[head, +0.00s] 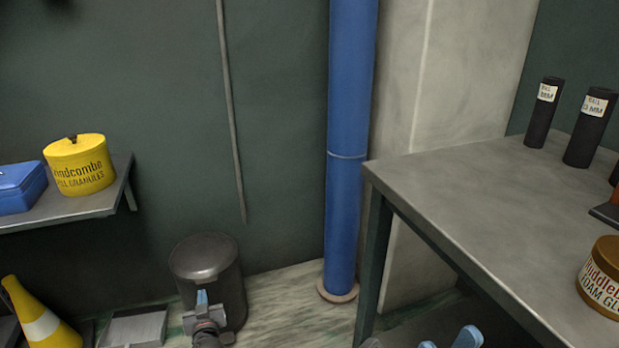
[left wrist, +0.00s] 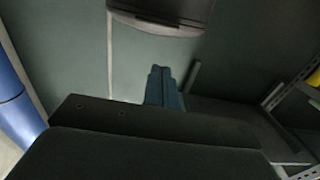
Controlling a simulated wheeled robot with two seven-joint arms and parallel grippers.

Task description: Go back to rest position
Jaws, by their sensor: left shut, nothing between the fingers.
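My left gripper (head: 202,300) is low in the head view, in front of the dark bin. Its blue fingertips are together and hold nothing. In the left wrist view the blue fingers (left wrist: 161,85) are also closed against each other, with the dark gripper body below them. My right gripper (head: 449,341) shows only as two blue fingertips at the bottom edge of the head view, with a gap between them; the rest of it is cut off.
A grey bench (head: 450,195) stands at right with dark tubes (head: 588,128) and a foam glue tub (head: 603,277). A blue pipe (head: 347,140) rises at the wall. A dark bin (head: 208,272), traffic cone (head: 42,322) and shelf (head: 95,205) with a yellow canister (head: 80,168) are left.

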